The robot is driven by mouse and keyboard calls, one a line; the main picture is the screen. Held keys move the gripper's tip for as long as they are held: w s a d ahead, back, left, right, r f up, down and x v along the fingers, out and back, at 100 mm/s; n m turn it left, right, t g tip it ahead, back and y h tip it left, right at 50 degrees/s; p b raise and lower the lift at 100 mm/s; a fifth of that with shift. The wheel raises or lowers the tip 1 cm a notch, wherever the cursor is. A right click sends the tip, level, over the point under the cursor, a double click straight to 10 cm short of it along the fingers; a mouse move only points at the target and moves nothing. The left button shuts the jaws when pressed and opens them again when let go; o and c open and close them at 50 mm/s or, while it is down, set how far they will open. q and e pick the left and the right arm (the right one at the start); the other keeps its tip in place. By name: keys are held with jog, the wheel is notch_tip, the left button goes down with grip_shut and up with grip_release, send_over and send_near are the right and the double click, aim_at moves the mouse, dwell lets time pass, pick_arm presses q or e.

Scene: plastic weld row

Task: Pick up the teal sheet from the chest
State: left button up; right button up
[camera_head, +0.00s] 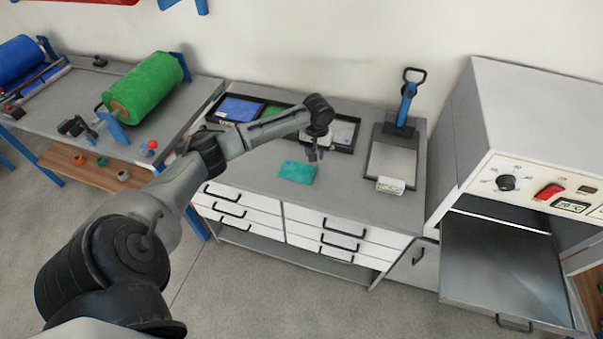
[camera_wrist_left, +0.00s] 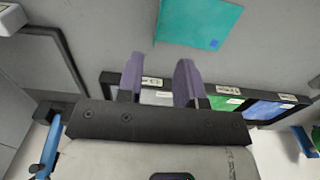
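The teal sheet (camera_head: 297,172) lies flat on the grey top of the white-drawered chest (camera_head: 355,200), near its front edge. In the left wrist view the teal sheet (camera_wrist_left: 198,22) shows beyond the fingertips, with a small blue square at one corner. My left gripper (camera_head: 316,155) is above the chest top, just right of and behind the sheet. In the left wrist view my left gripper (camera_wrist_left: 160,70) has its two purple-grey fingers apart with nothing between them. The fingers do not touch the sheet. My right gripper is not in view.
A black tray (camera_head: 345,134) with blue, green and pale sheets lies along the back of the chest. A plate with a blue-handled tool (camera_head: 405,103) stands to the right. An oven-like machine (camera_head: 520,150) with its tray out is further right. A green roll (camera_head: 146,88) lies on the left table.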

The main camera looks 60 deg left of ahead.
pick_arm(q)
send_over(315, 172)
notch_tip(315, 172, down, 5)
jog(key=shift+s+f+b, duration=0.1)
jog(key=shift+f+b, duration=0.1)
jog(key=shift+b, duration=0.25)
jog(key=shift+a+f+b, duration=0.1)
jog(key=shift+f+b, duration=0.65)
jog(key=shift+f, duration=1.75)
jog(key=shift+c, duration=1.4)
grip_shut()
